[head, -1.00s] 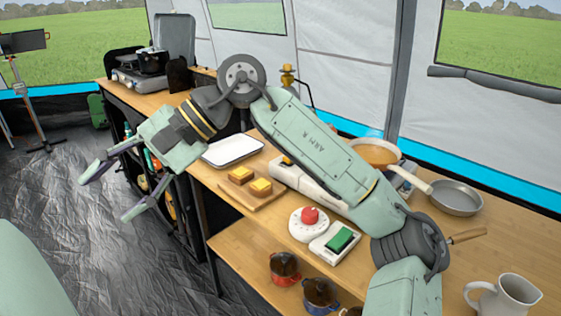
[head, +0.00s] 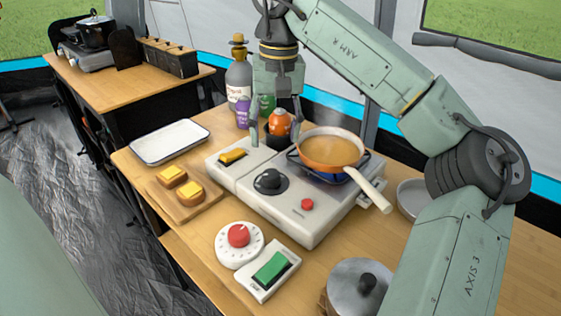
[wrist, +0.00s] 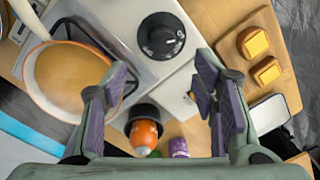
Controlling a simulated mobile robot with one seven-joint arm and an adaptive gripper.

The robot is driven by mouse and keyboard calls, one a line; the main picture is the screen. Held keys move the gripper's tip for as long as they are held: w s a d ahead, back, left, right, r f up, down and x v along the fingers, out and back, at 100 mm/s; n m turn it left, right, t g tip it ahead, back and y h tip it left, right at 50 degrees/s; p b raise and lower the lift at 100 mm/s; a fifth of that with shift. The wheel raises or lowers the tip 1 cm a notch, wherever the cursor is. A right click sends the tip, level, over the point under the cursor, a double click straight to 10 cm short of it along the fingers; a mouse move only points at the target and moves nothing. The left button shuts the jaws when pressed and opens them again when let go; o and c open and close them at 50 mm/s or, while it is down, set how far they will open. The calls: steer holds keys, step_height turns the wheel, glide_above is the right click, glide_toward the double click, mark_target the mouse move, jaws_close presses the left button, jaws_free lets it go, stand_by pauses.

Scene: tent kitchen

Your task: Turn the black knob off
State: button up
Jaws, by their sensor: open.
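The black knob (head: 269,181) sits on top of the white camping stove (head: 318,222), at the front left of its burner. In the wrist view the black knob (wrist: 161,36) is a round dial with white marks, beyond and between my fingertips; the marks are too small to read. My gripper (head: 277,128) points down above the back of the stove, behind the knob. In the wrist view my gripper (wrist: 161,72) has its two fingers wide apart with nothing between them. It is clear of the knob.
An orange pan (head: 330,148) of soup stands on the burner, its handle pointing front right. An orange-topped item (head: 279,122) and bottles (head: 238,80) stand behind the stove. A red dial (head: 239,236), green switch (head: 271,267) and bread board (head: 190,200) lie in front and left.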

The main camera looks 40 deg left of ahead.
mark_target(272, 173)
steer(key=f, duration=0.6)
steer(key=f+p, duration=0.1)
steer(key=f, duration=0.2)
steer(key=shift+s+a+f, duration=0.2)
steer(key=shift+s+f, duration=0.15)
steer(key=shift+f, duration=0.05)
steer(key=shift+c, duration=0.5)
steer(key=c, duration=1.1)
